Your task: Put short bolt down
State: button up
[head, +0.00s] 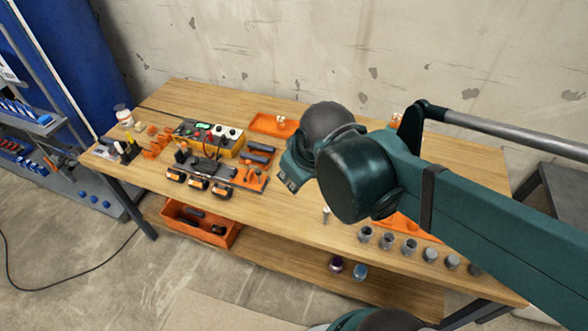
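A small pale, bolt-like piece (326,212) shows just left of the dark round joint of my arm, over the front half of the wooden table (270,215). It is too small to tell whether it is the short bolt, or whether it stands on the wood or hangs above it. My arm reaches in from the right over the table. Its joints cover the area where my gripper would be, so I see no fingers and cannot tell what they hold.
Several grey cups (387,240) line the front right edge. An orange tray (275,124) lies at the back. A yellow control box (210,137) and several tools crowd the left. An orange crate (200,224) is on the lower shelf. The front middle of the tabletop is mostly clear.

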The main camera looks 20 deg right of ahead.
jog(key=shift+s+a+r+m+t+y, duration=0.15)
jog(key=shift+a+r+m+t, duration=0.15)
jog(key=shift+r+m, duration=0.3)
jog(key=shift+s+a+r+m+t+y, duration=0.15)
jog(key=shift+r+m+t, duration=0.15)
jog(key=shift+r+m, duration=0.3)
jog(key=shift+s+a+r+m+t+y, duration=0.15)
jog(key=shift+a+r+m+t, duration=0.15)
jog(key=shift+r+m, duration=0.3)
jog(key=shift+f, duration=0.1)
